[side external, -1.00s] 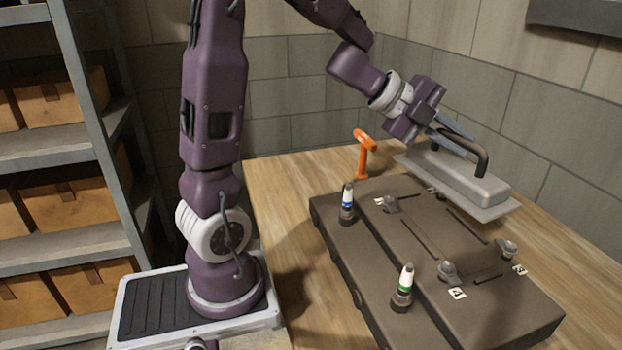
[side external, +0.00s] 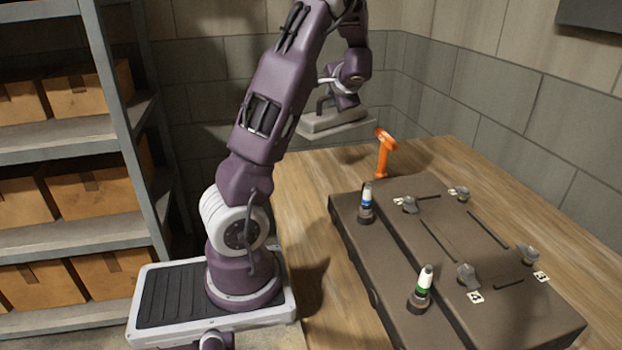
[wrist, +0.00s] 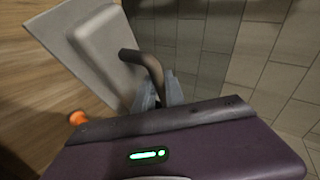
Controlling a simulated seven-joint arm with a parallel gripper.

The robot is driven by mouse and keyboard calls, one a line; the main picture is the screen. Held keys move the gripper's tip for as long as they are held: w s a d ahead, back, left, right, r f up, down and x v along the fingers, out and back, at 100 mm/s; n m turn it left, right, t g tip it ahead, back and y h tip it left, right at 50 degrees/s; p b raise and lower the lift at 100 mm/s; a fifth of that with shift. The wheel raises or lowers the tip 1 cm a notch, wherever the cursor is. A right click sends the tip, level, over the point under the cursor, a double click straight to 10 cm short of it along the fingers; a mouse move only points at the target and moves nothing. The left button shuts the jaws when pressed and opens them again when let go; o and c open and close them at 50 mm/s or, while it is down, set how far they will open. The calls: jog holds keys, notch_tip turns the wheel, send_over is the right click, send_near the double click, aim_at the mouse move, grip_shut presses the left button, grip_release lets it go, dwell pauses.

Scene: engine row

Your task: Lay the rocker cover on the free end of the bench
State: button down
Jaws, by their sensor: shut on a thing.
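The rocker cover (side external: 332,122) is a grey, flanged lid with a dark arched handle. It hangs in the air above the far left part of the wooden bench (side external: 303,172), to the left of the orange tool. My gripper (side external: 328,98) is shut on the handle, partly hidden behind my arm in the side view. In the wrist view the rocker cover (wrist: 105,50) fills the upper left, and my gripper (wrist: 160,90) grips its dark handle. The brown engine block (side external: 440,235) lies on the bench at the right.
An orange upright tool (side external: 382,152) stands on the bench behind the block. A blue-banded bottle (side external: 367,204) and a green-banded bottle (side external: 421,290) stand on the block's near ledge. Several grey clamps sit on the block's top. Walls stand behind the bench; shelves are at left.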

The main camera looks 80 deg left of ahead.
aim_at(319, 103)
jog(key=s+n+g, duration=0.1)
jog(key=s+f+n+g, duration=0.1)
jog(key=s+a+n+g, duration=0.1)
jog(key=shift+s+a+f+n+g, duration=0.1)
jog(key=shift+s+f+n+g, duration=0.15)
jog(key=shift+f+n+g, duration=0.1)
jog(key=f+n+g, duration=0.1)
jog(key=s+f+n+g+h, duration=0.1)
jog(key=n, duration=0.1)
jog(key=s+d+f+n+g+h, duration=0.1)
jog(key=f+g, duration=0.1)
jog(key=shift+s+d+f+n, duration=0.1)
jog(key=shift+s+n, duration=0.15)
jog(key=shift+n+g+h, duration=0.25)
jog(key=shift+n+h, duration=0.05)
jog(key=shift+h, duration=0.1)
notch_tip(319, 103, down, 10)
jog(key=shift+s+d+f, duration=0.15)
jog(key=shift+f, duration=0.1)
jog(key=c, duration=1.4)
grip_release()
jog(key=shift+f, duration=0.15)
